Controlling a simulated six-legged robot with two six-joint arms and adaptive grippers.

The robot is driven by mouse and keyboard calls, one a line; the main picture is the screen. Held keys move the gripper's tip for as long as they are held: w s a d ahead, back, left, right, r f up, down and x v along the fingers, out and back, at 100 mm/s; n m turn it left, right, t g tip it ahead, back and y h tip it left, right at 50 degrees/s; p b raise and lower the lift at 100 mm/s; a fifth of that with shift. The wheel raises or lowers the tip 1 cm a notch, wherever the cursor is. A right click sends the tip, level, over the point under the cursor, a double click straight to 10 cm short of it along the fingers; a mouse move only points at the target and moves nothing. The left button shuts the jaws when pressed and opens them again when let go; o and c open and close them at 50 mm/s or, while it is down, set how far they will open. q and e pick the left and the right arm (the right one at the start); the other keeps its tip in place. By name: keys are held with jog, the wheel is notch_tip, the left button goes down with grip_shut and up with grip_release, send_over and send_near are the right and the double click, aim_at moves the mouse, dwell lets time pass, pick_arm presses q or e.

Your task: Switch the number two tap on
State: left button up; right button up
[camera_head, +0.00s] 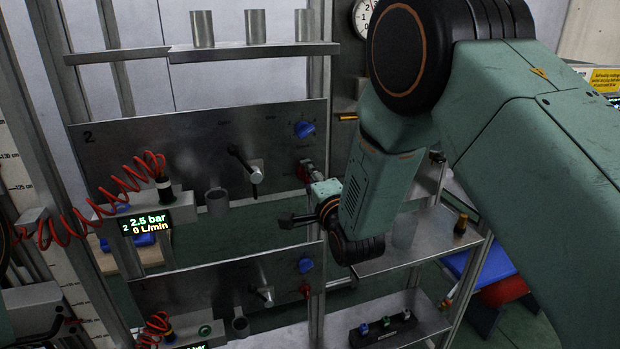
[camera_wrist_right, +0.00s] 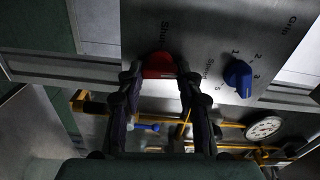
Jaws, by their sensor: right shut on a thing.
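The upper steel panel marked 2 (camera_head: 150,150) carries a tap with a black lever (camera_head: 244,160), slanting from upper left to lower right. At the panel's right are a blue knob (camera_head: 304,129) and a red knob (camera_head: 302,173). My right gripper (camera_head: 298,196) is at the panel's right edge. In the right wrist view my right gripper (camera_wrist_right: 159,76) has its fingers on either side of the red knob (camera_wrist_right: 159,65) and is shut on it. The blue knob (camera_wrist_right: 238,77) stands clear beside it. My left gripper is not in view.
A display (camera_head: 146,224) at panel two reads 2.5 bar and 0 L/min. A red coiled hose (camera_head: 105,200) hangs at the left. A similar lower panel (camera_head: 215,285) has its own lever and knobs. Metal cups stand on the top shelf (camera_head: 250,51). Shelves (camera_head: 420,240) stand at the right.

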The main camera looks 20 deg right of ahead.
jog(key=shift+m, duration=0.6)
jog(key=o, duration=1.2)
jog(key=s, duration=1.2)
jog(key=shift+d, duration=0.2)
jog(key=shift+f, duration=0.1)
